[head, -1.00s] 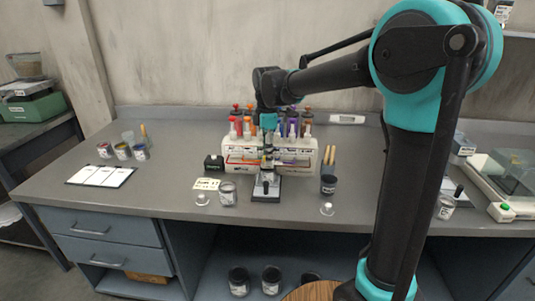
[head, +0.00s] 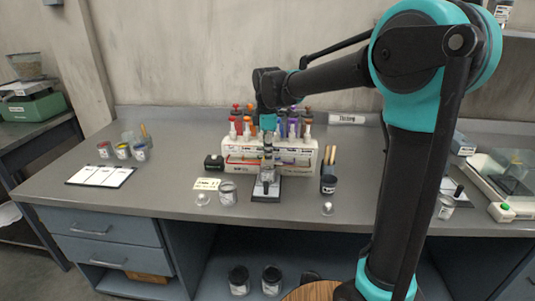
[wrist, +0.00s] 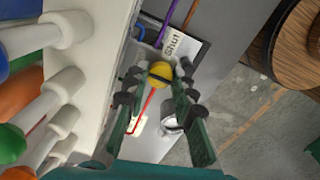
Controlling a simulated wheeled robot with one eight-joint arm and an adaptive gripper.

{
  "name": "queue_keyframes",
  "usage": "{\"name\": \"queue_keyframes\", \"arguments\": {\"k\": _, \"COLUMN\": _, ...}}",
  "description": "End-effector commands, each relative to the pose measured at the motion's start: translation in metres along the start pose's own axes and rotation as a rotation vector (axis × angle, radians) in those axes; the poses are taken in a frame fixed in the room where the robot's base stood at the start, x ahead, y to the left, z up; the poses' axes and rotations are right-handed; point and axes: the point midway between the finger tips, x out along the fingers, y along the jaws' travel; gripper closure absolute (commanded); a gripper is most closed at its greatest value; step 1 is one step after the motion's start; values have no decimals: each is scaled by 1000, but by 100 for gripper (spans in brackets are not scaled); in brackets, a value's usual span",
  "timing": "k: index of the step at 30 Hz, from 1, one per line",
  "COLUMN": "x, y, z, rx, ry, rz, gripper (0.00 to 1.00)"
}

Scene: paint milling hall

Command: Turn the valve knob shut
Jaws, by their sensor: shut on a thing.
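The valve knob (wrist: 160,72) is yellow with a dark band and sits between my fingertips in the wrist view. A label reading "Shut" (wrist: 173,45) lies just beyond it. My gripper (wrist: 156,84) is closed on the knob, one finger on each side. In the head view my gripper (head: 268,141) points down in front of the white dispenser rack (head: 300,158), above a small stand with a dark base (head: 266,190). The knob cannot be made out in the head view.
Coloured bottles stand in the rack close behind my gripper. A grey can (head: 228,194) and a small black box (head: 213,162) are to the left; a dark cup with sticks (head: 328,184) is to the right.

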Motion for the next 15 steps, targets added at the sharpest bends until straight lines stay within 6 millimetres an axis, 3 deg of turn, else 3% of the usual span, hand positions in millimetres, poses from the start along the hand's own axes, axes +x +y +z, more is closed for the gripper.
{"name": "queue_keyframes", "arguments": {"k": 15, "x": 0, "y": 0, "z": 0, "rx": 372, "ry": 0, "rz": 0, "gripper": 100}}
